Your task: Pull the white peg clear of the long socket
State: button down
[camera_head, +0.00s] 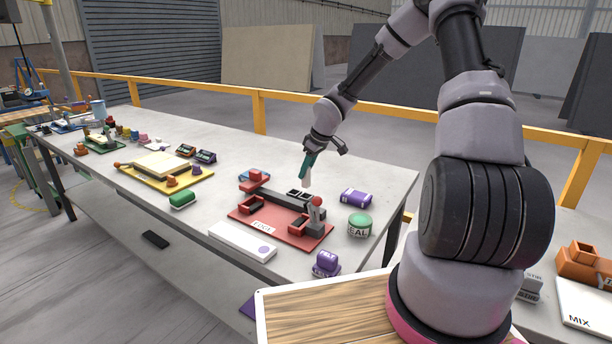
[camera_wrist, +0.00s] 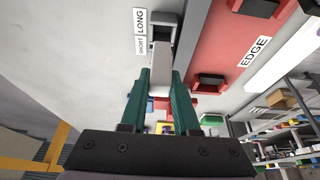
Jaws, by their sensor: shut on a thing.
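My gripper (camera_head: 308,166) has green fingers and is shut on the white peg (camera_head: 306,178), above the red fixture board (camera_head: 243,215). The peg points down from the fingertips. In the wrist view the peg (camera_wrist: 161,58) sits between the two fingers (camera_wrist: 160,85), with its far end by the dark socket block (camera_wrist: 166,12) at the LONG label (camera_wrist: 140,20). In the head view the peg's lower end is right at the back of the dark socket block (camera_head: 298,195). I cannot tell whether its tip is still inside the socket.
A red-knobbed lever (camera_head: 315,208) stands on the board's right. A purple block (camera_head: 355,197) and a green-topped tin (camera_head: 359,224) are to the right. A white box (camera_head: 242,241) lies in front. A yellow tray (camera_head: 165,170) is to the left.

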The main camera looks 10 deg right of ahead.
jog(key=shift+r, duration=1.9)
